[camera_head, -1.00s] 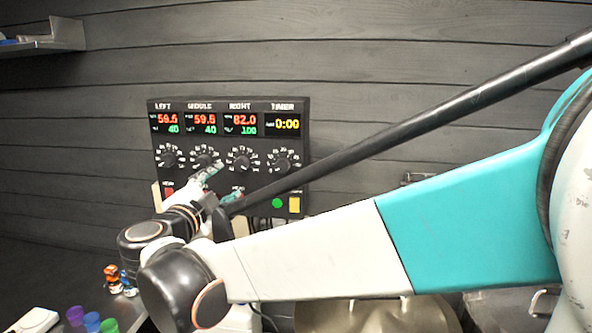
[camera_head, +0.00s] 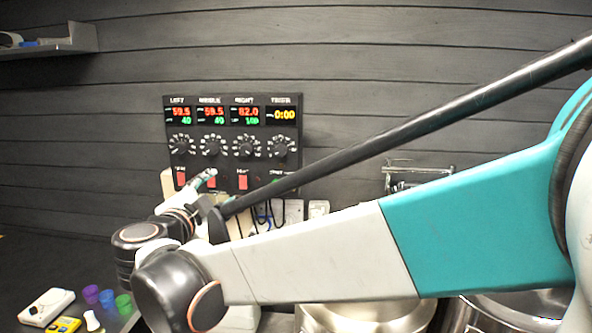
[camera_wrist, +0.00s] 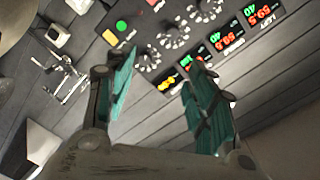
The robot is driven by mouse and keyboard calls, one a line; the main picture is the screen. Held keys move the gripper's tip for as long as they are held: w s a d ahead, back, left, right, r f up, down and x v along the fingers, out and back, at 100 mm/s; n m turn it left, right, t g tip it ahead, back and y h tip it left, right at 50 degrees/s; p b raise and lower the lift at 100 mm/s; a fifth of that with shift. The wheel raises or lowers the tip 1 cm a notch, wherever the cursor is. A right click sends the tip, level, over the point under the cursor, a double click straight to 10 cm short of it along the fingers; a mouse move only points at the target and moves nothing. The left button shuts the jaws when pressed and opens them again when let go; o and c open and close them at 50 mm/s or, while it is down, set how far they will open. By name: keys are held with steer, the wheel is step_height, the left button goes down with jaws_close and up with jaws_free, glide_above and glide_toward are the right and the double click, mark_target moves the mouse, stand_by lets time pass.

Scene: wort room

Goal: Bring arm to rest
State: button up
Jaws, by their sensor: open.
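My arm reaches across the head view from the right. My gripper (camera_head: 208,185) is small there, below the lower left part of the control panel (camera_head: 234,138), and partly hidden by my arm. In the wrist view my gripper (camera_wrist: 160,95) shows its two teal-padded fingers spread apart with nothing between them. The control panel also shows in the wrist view (camera_wrist: 190,32), tilted, beyond the fingertips. The panel has red and green number displays, several dials and red switches. I cannot tell the exact gap between the fingertips and the panel.
Steel pots (camera_head: 365,316) stand below my arm. Purple, blue and green cups (camera_head: 107,299), a white device (camera_head: 46,306) and a yellow meter (camera_head: 63,325) lie at the lower left. A shelf (camera_head: 70,40) juts out at upper left. Cables and wall sockets (camera_head: 318,209) sit below the panel.

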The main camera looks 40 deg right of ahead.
steer(key=s+d+f+n+g+y+b, duration=0.1)
steer(key=s+f+n+g+y+b, duration=0.2)
steer(key=s+f, duration=0.45)
steer(key=s+d+f+n+g+y+b, duration=0.15)
steer(key=s+f+n+b, duration=0.35)
steer(key=f, duration=0.6)
steer(key=s+a+f+n+y+b, duration=0.3)
steer(key=s+a+f+n+y, duration=0.1)
steer(key=f, duration=0.4)
steer(key=s+a+f+n+y+b, duration=0.4)
steer(key=s+f+n, duration=0.2)
steer(key=f+n, duration=0.2)
steer(key=shift+a, duration=0.4)
